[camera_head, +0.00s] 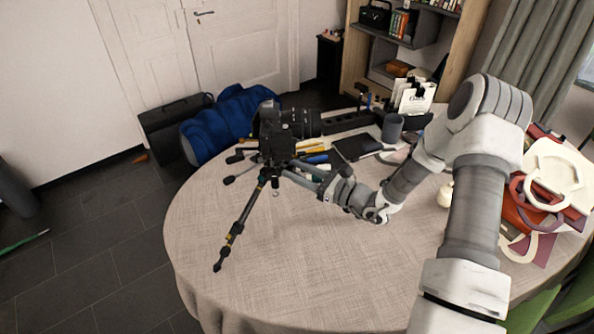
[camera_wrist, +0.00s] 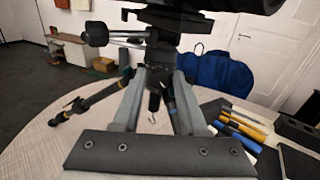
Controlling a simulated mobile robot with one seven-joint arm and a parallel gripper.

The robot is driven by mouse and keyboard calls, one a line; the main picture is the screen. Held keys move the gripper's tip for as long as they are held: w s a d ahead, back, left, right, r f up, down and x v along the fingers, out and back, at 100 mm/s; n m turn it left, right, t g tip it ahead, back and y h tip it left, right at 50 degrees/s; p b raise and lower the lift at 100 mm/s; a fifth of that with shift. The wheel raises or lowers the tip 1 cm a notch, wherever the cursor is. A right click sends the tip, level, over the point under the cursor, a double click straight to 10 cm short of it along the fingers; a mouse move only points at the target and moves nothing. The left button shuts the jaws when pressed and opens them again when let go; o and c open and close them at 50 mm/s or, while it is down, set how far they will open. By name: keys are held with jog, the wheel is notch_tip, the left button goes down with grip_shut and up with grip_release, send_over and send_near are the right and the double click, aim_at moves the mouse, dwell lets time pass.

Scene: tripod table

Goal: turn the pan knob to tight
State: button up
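A black tripod (camera_head: 236,226) stands on the round table with a camera (camera_head: 285,122) on its head (camera_head: 278,148). Dark handles or knobs, one of them a rounded grip (camera_head: 230,180), stick out left of the head. In the wrist view a rounded dark grip (camera_wrist: 96,34) on a thin rod shows at upper left. I cannot tell for sure which part is the pan knob. My gripper (camera_head: 302,168) reaches in from the right, just below the head. In the wrist view its fingers (camera_wrist: 159,74) are apart, on either side of the tripod's dark neck. Contact is unclear.
The round table (camera_head: 300,270) is clear at the front. Yellow and blue tools (camera_wrist: 240,122), a dark tablet (camera_head: 356,147) and a grey mug (camera_head: 392,127) lie behind the tripod. Bags (camera_head: 550,185) crowd the right side. A blue bag (camera_head: 225,122) is beyond the table.

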jog(key=shift+o, duration=1)
jog(key=shift+d, duration=0.1)
jog(key=v, duration=1.7)
jog(key=shift+s+b, duration=0.15)
jog(key=shift+b, duration=0.25)
